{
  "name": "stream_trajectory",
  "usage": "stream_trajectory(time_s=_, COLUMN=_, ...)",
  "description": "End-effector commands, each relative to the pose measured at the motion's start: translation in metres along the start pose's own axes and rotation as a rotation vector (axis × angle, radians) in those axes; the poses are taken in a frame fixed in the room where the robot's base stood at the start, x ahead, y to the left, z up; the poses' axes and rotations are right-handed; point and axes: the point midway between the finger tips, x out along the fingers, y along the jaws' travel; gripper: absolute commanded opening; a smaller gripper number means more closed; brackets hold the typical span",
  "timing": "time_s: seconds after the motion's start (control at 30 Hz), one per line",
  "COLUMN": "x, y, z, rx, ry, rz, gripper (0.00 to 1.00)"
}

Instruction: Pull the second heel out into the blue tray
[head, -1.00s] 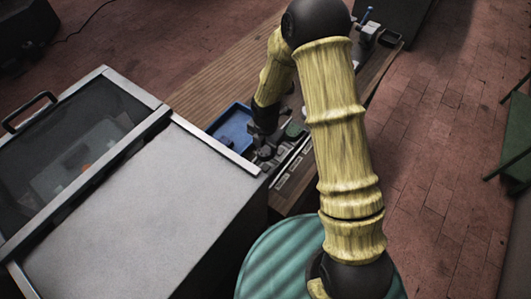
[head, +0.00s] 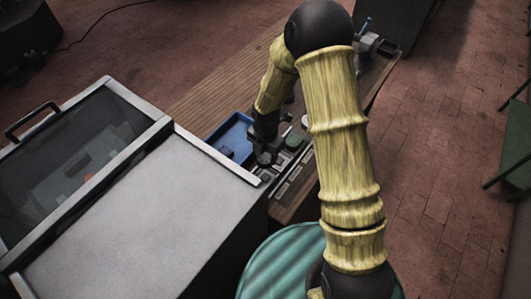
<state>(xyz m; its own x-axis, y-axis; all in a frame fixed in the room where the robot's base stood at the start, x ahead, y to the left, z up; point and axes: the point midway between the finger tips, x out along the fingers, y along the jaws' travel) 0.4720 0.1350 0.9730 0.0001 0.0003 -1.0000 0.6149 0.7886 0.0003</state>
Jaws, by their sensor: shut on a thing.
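The blue tray (head: 236,124) lies on the wooden bench, behind the grey machine's far right corner. A small dark shape (head: 226,152) shows in its near left part, too small to name surely. My gripper (head: 264,158) points down just right of the tray, at the left end of a row of grey fixtures. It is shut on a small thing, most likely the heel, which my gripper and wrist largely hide. I cannot tell whether that thing is seated or clear of its place.
The large grey machine (head: 150,215) with a glass lid fills the left and stands close to my gripper. Beside the gripper are a green round piece (head: 293,142) and grey fixtures (head: 287,172). The wooden bench (head: 220,85) is bare behind the tray.

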Motion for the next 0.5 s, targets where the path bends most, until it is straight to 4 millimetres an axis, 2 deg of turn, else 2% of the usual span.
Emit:
stream_trajectory(time_s=0.27, x=-0.016, y=0.000, z=0.000, rx=0.000, ry=0.000, rz=0.000, gripper=0.24)
stream_trajectory(time_s=0.5, x=-0.017, y=0.000, z=0.000, rx=0.000, ry=0.000, rz=0.000, gripper=0.24)
